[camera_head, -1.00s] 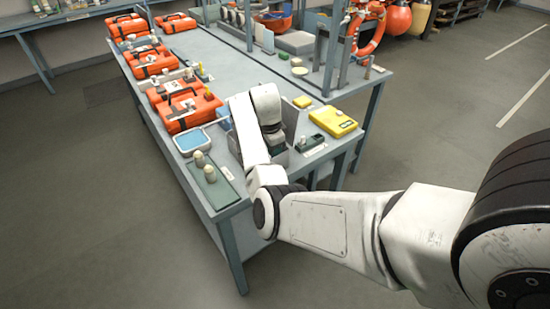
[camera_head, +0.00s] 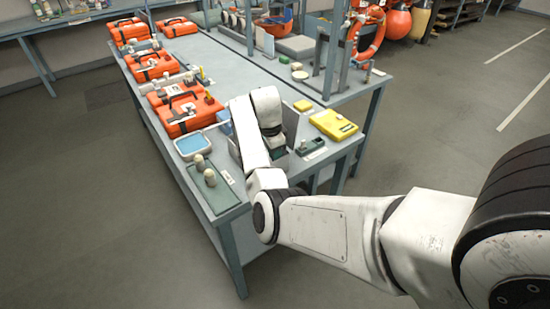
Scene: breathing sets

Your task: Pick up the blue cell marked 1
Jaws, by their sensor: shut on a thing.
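My gripper (camera_head: 276,151) points down at the near right part of the long grey table, below my white wrist. It is mostly hidden by my own arm and the upright panels around it. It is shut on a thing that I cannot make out. I cannot see a blue cell or a mark 1 on anything. A small light-blue patch (camera_head: 224,117) shows left of my forearm, but I cannot tell what it is.
Orange cases (camera_head: 184,108) line the left edge. A yellow case (camera_head: 333,124) and a dark green block (camera_head: 310,144) lie right of my gripper.

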